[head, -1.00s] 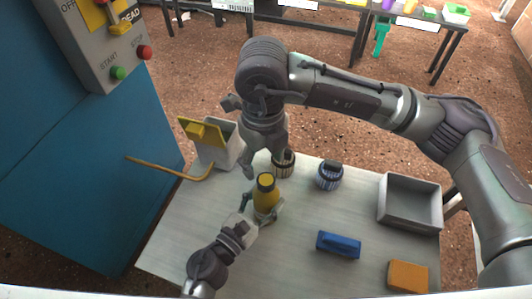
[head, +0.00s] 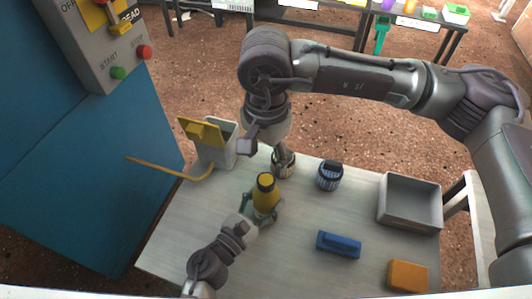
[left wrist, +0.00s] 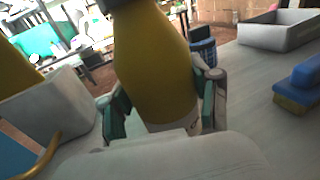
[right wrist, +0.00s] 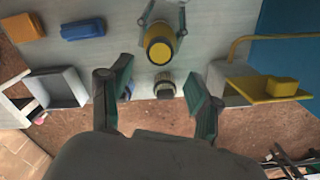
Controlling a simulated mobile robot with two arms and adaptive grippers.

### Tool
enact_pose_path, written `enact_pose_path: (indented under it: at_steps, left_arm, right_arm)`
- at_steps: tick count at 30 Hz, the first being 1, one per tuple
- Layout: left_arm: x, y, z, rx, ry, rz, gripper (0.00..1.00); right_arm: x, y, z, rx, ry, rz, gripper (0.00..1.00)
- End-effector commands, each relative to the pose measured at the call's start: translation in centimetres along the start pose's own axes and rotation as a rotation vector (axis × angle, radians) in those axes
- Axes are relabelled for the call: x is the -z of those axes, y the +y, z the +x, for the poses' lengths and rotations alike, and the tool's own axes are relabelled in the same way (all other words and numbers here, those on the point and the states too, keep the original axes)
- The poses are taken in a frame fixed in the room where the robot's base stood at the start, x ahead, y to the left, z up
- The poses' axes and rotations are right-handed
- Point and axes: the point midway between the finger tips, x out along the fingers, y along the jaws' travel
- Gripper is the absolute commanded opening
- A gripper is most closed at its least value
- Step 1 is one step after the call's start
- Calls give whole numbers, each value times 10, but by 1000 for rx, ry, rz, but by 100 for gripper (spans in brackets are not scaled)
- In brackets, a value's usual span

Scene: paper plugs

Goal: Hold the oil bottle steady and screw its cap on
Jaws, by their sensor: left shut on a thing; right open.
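The yellow oil bottle (head: 266,201) stands upright on the table, with a dark band around its yellow-centred top. It also shows in the left wrist view (left wrist: 155,65) and the right wrist view (right wrist: 160,46). I cannot tell whether the top is a cap or the bare mouth. My left gripper (head: 264,214) is shut around the bottle's lower body. In the right wrist view this container (right wrist: 165,85) appears between the open fingers.
A blue striped container (head: 329,176) stands right of the bottle. A grey tray (head: 410,222), blue brush (head: 338,244) and orange block (head: 407,276) lie further right. A grey bin (head: 224,158) with a yellow lid and a bent yellow rod (head: 170,170) are at left.

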Motion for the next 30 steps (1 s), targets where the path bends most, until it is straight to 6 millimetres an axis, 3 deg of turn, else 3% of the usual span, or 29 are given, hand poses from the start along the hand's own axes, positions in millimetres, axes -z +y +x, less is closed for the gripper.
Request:
enact_pose_path:
  at_steps: [10, 21, 30]
  left_arm:
    - [0, 0, 0, 0, 0, 0, 0]
    - [0, 0, 0, 0, 0, 0, 0]
    - [0, 0, 0, 0, 0, 0, 0]
  right_arm:
    - [0, 0, 6, -2, -1, 3, 62]
    - [0, 1, 60, -2, -2, 3, 62]
    - [0, 0, 80, 0, 0, 4, 62]
